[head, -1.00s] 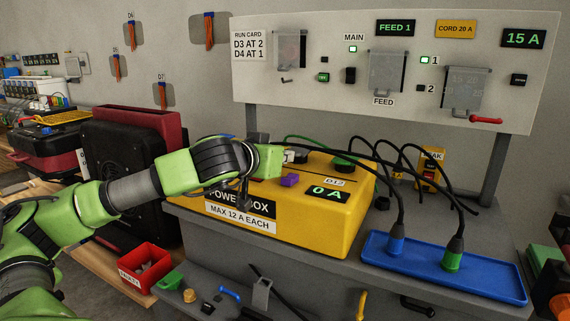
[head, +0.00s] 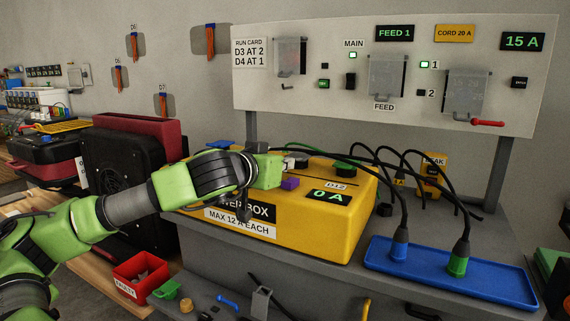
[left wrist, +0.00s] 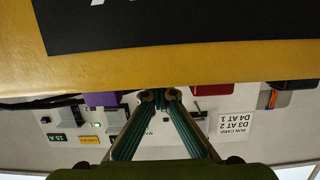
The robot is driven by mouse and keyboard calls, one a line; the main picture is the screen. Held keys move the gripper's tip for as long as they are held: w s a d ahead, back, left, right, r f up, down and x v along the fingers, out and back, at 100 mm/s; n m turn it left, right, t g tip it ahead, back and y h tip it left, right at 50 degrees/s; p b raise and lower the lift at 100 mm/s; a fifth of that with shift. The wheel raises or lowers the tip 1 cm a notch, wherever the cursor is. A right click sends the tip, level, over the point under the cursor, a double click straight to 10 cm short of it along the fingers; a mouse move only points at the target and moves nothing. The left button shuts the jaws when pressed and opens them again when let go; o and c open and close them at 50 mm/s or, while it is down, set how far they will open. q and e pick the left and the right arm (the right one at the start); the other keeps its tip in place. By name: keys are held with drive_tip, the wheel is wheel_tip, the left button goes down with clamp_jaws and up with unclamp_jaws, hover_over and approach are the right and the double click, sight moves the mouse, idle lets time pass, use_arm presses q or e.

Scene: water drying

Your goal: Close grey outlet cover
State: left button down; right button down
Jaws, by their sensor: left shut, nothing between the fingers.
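The yellow power box (head: 330,225) stands on the grey bench. My left gripper (head: 284,168) is over its top, shut and empty; its fingertips also meet in the left wrist view (left wrist: 158,95). A light grey piece (head: 297,161), which looks like the grey outlet cover, shows just past the gripper, partly hidden by it; I cannot tell its angle or whether the fingers touch it. A purple cover (head: 290,184) sits nearer the front and also shows in the left wrist view (left wrist: 101,98). A green cover (head: 345,166) is to the right. My right gripper is not in view.
Black cords run from the box to plugs in a blue tray (head: 440,278) on the right. A panel (head: 330,90) with clear covers stands behind. A red bin (head: 140,272) and a black case with a red top (head: 140,137) are at the left.

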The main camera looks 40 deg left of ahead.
use_arm(q)
drive_tip(key=shift+s+f, duration=0.15)
drive_tip(key=shift+f, duration=0.25)
drive_tip(key=shift+s, duration=0.2)
drive_tip(key=v, duration=0.7)
drive_tip(key=r+v, duration=0.1)
drive_tip(key=v, duration=0.2)
drive_tip(key=shift+s+d+r, duration=0.15)
drive_tip(key=shift+s+d, duration=0.05)
drive_tip(key=shift+s, duration=0.4)
